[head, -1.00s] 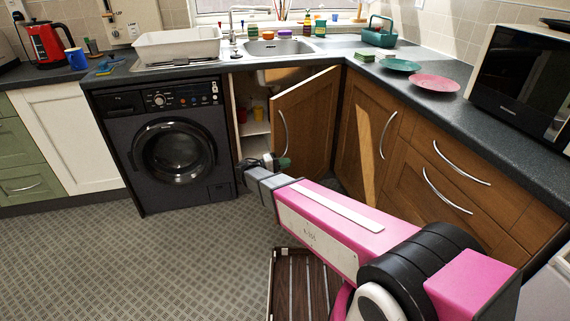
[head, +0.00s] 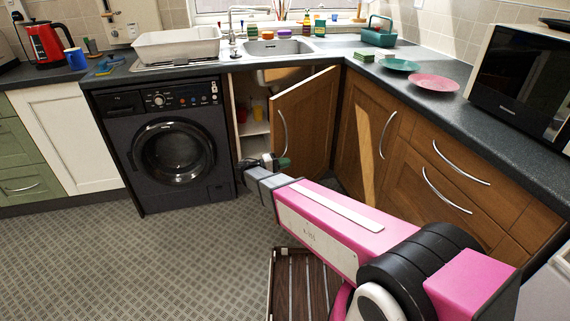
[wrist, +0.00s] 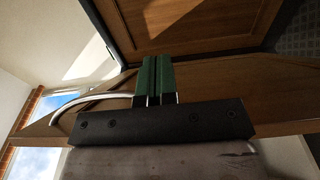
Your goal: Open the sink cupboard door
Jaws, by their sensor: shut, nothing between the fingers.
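The sink cupboard door (head: 303,125) is wooden with a curved silver handle (head: 284,132). It stands well open, swung out from the cupboard opening (head: 256,112) under the sink. My gripper (head: 284,162) is low, by the lower part of the door near its free edge. In the wrist view its green fingers (wrist: 154,78) are together with nothing between them, close to a wooden strip of the door (wrist: 215,92). I cannot tell whether the fingers touch the door.
A black washing machine (head: 172,150) stands left of the opening. Wooden cupboards and drawers (head: 440,190) stand to the right under the dark worktop (head: 395,83). A dark slatted thing (head: 300,285) lies low beneath my arm. The patterned floor (head: 130,265) at left is clear.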

